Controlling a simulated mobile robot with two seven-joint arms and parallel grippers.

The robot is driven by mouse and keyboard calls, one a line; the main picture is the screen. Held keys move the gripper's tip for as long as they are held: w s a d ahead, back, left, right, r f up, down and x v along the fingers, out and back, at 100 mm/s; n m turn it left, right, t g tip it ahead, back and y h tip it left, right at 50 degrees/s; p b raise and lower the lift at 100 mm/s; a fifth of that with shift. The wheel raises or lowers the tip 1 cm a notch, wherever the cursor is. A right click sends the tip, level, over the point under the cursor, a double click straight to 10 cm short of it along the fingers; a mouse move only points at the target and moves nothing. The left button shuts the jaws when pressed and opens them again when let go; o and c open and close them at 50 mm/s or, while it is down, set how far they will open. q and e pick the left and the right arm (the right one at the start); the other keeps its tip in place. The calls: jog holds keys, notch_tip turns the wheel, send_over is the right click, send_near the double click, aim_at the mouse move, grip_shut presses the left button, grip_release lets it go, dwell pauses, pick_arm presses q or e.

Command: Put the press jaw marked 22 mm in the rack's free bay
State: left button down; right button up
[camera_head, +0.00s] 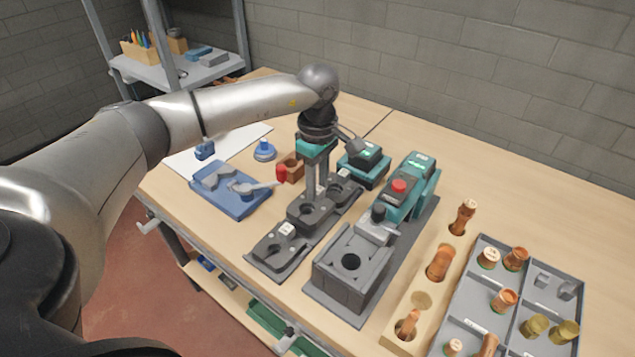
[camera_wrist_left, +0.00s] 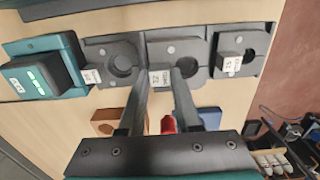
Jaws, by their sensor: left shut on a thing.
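The press jaw with the white tag that seems to read 22 (camera_wrist_left: 172,52) is the middle one of three dark jaws in the left wrist view. My left gripper (camera_wrist_left: 158,76) is shut on its tagged end, with a finger on each side of the tag. In the head view the left gripper (camera_head: 318,192) points straight down onto the middle of the dark row; its fingers partly hide the jaw (camera_head: 308,212). I cannot tell whether the jaw is lifted. Other tagged jaws lie in front (camera_head: 278,254) and behind (camera_head: 344,188). A free bay cannot be made out. My right gripper is not in view.
A teal device (camera_head: 364,165) stands behind, and a blue tray (camera_head: 228,192) lies left. A wooden holder (camera_head: 440,264) and a fittings tray (camera_head: 480,262) are further right.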

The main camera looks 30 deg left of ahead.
pick_arm(q)
jog(key=shift+f+b, duration=1)
jog(key=shift+f, duration=0.25)
dwell(0.6)
jog(key=c, duration=0.5)
grip_release()
notch_tip(320, 180, up, 15)
jog(key=shift+r+p, duration=0.15)
jog(key=shift+p, duration=0.65)
